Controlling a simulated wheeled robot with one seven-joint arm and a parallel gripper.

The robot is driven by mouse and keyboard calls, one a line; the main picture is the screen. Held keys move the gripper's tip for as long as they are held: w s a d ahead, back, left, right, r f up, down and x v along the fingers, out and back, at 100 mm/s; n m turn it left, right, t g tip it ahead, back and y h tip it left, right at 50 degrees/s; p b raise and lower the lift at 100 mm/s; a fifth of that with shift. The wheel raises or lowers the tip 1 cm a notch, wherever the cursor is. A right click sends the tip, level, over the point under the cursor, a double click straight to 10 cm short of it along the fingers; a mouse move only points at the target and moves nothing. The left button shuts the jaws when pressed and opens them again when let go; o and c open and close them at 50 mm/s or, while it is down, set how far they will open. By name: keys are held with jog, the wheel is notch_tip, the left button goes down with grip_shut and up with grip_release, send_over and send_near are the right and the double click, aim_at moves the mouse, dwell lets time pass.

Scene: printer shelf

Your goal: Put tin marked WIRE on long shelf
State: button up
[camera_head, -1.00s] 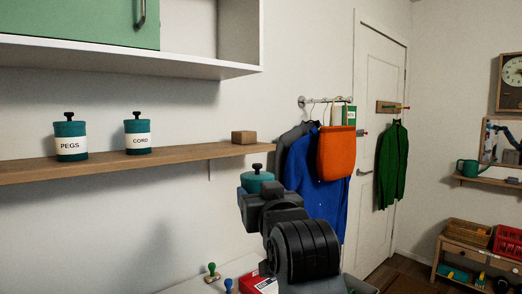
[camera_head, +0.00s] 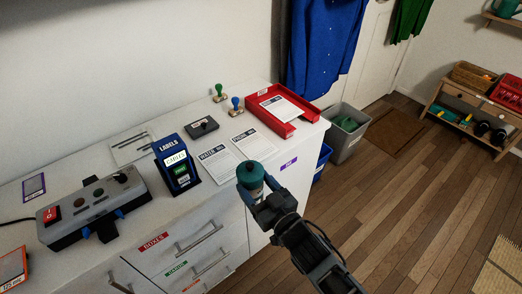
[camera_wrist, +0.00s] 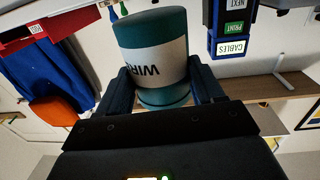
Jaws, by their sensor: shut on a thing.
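The tin marked WIRE (camera_wrist: 155,62) is teal with a white label band. In the wrist view it sits between the two fingers of my gripper (camera_wrist: 163,88), which is shut on it. In the head view my gripper (camera_head: 262,200) holds the teal tin (camera_head: 250,176) at the front edge of the white cabinet, near its right end. I cannot tell from this view whether the tin touches the cabinet. The long shelf is out of the head view now.
The cabinet top (camera_head: 95,165) bears a label printer (camera_head: 177,165), a button box (camera_head: 95,205), papers (camera_head: 220,160), stamps (camera_head: 236,104) and a red tray (camera_head: 272,108). A grey bin (camera_head: 345,135) stands on the floor to the right. The wooden floor (camera_head: 400,220) is clear in front.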

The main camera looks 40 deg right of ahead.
notch_tip(320, 180, down, 7)
jog(key=s+a, duration=0.2)
jog(key=shift+s+a+r+y, duration=0.2)
jog(key=shift+a+y, duration=0.1)
jog(key=shift+a, duration=0.1)
jog(key=shift+f, duration=0.15)
